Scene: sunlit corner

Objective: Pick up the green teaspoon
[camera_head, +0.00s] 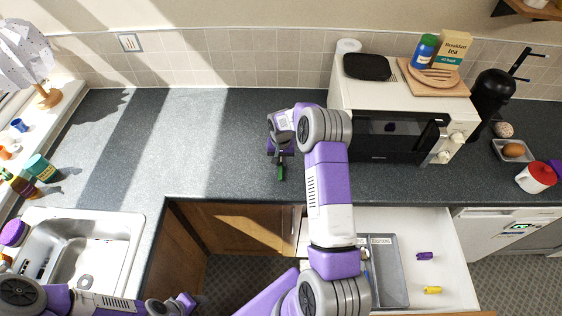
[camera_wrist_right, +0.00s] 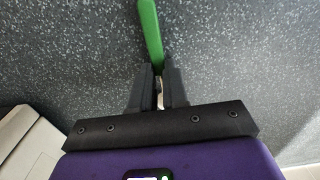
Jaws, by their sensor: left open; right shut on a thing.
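The green teaspoon (camera_wrist_right: 151,33) shows in the right wrist view, its green handle pointing away between the fingers of my right gripper (camera_wrist_right: 158,80). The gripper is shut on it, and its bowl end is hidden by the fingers. In the head view the green teaspoon (camera_head: 281,173) is a small green bit just below my right gripper (camera_head: 281,158), over the dark worktop left of the microwave. I cannot tell whether it touches the worktop. My left gripper (camera_head: 178,304) is open and empty at the bottom edge of the head view.
A microwave (camera_head: 395,135) stands just right of my right arm, with a black item and a board on top. An open drawer (camera_head: 440,250) with a grey tray lies below. A sink (camera_head: 85,250) is at left. The worktop (camera_head: 210,140) left of my gripper is clear.

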